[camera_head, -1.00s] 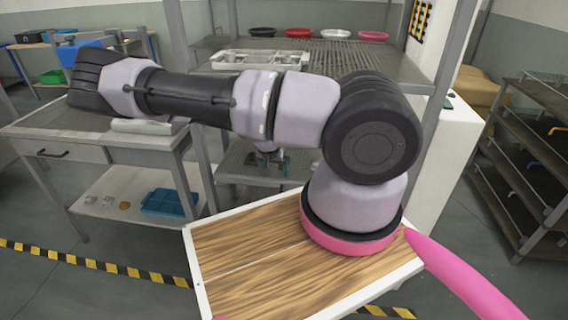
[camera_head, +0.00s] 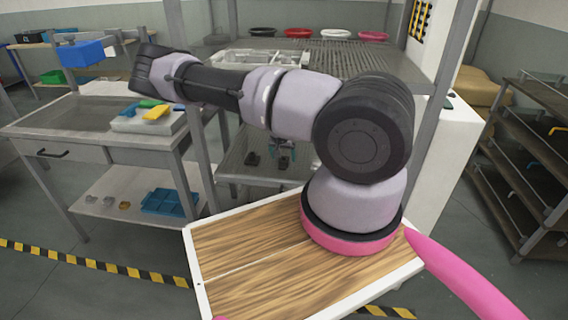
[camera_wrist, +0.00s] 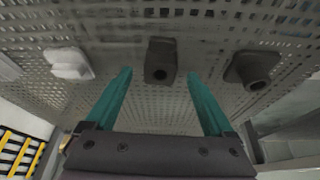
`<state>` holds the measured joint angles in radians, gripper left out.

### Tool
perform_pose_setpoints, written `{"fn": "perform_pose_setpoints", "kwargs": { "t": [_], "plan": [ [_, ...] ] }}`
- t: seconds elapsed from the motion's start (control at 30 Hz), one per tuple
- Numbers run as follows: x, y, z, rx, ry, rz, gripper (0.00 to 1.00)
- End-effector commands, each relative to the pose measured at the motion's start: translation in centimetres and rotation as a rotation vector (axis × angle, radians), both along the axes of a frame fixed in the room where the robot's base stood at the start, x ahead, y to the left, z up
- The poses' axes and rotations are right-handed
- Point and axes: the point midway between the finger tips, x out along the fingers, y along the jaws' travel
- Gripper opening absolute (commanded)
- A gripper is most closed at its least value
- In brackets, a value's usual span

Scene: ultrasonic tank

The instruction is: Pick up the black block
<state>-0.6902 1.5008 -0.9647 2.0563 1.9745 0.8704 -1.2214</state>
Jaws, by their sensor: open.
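In the head view dark blocks sit on the perforated shelf at left (camera_head: 252,159) and right (camera_head: 283,162). My gripper (camera_wrist: 159,74) is open and empty, its two teal fingers apart. The middle dark block lies beyond the fingertips, between their lines, and looks apart from them. In the head view my gripper (camera_head: 281,150) hangs over the shelf, partly hidden by my arm.
A white block (camera_wrist: 70,64) lies left of the dark ones on the perforated shelf (camera_wrist: 115,105). Metal frame posts (camera_head: 192,110) stand beside the shelf. A side table (camera_head: 60,120) at left holds a white box with yellow and green items (camera_head: 150,117).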

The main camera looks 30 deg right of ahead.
Motion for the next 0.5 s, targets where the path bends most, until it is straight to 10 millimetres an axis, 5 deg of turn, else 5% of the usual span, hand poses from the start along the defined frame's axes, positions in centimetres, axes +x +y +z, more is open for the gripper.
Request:
{"fn": "perform_pose_setpoints", "kwargs": {
  "t": [0.4,0.5],
  "plan": [
    [0.6,-0.4,-1.8,0.001,-0.001,0.000,0.88],
    [0.6,-0.4,-1.8,0.000,0.000,0.000,0.49]
  ]
}}
